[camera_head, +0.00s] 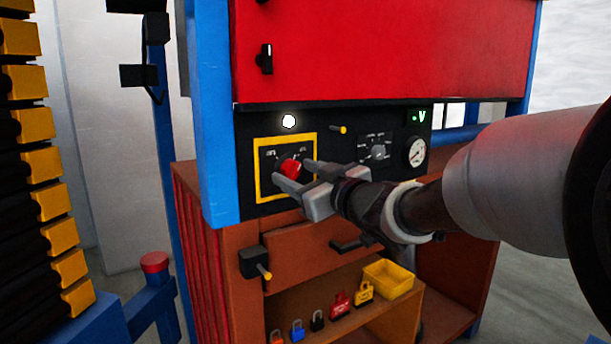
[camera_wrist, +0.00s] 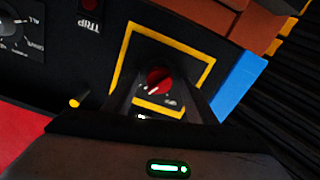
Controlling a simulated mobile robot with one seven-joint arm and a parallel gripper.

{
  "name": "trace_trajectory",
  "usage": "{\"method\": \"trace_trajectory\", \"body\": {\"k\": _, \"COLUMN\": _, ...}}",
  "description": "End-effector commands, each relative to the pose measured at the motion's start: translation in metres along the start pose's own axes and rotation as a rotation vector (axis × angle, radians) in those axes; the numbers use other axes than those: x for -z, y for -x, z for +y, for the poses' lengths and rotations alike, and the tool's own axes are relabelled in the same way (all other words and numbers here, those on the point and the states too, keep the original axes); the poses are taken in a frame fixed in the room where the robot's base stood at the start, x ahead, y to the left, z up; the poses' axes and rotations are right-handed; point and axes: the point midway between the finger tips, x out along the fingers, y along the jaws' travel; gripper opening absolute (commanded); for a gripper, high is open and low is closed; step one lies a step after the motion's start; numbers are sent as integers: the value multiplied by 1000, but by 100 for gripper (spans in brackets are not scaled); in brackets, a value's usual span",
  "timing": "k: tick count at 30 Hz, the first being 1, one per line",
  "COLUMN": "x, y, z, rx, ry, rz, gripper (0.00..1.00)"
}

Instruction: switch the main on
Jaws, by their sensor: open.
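The main switch is a red rotary knob (camera_head: 291,168) inside a yellow square frame (camera_head: 257,174) on the black control panel (camera_head: 245,148). In the wrist view the red knob (camera_wrist: 159,79) sits inside the yellow frame (camera_wrist: 127,48), with the picture turned over. My gripper (camera_head: 293,176) is in front of the knob with its fingers apart, one at each side of it. In the wrist view my gripper (camera_wrist: 160,100) is open around or just in front of the knob; I cannot tell whether the fingers touch it. The labels by the knob are too small to read.
A white lamp (camera_head: 289,121), a yellow-tipped lever (camera_head: 338,129), a selector (camera_head: 378,151) and a round gauge (camera_head: 417,152) are on the panel. A red door (camera_head: 380,50) is above. Several padlocks and a yellow bin (camera_head: 388,279) stand on the shelf below. A blue post (camera_head: 212,120) is at left.

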Motion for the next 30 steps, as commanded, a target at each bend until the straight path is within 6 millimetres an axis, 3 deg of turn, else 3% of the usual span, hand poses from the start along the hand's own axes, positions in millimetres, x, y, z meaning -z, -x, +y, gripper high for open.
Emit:
{"method": "trace_trajectory", "body": {"k": 2, "x": 0, "y": 0, "z": 0, "rx": 0, "ry": 0, "rz": 0, "gripper": 52}}
{"method": "trace_trajectory", "body": {"k": 10, "x": 0, "y": 0, "z": 0, "rx": 0, "ry": 0, "rz": 0, "gripper": 11}}
{"method": "trace_trajectory", "body": {"k": 22, "x": 3, "y": 1, "z": 0, "rx": 0, "ry": -242, "rz": -2, "gripper": 11}}
{"method": "trace_trajectory", "body": {"k": 30, "x": 0, "y": 1, "z": 0, "rx": -1, "ry": -265, "rz": 0, "gripper": 11}}
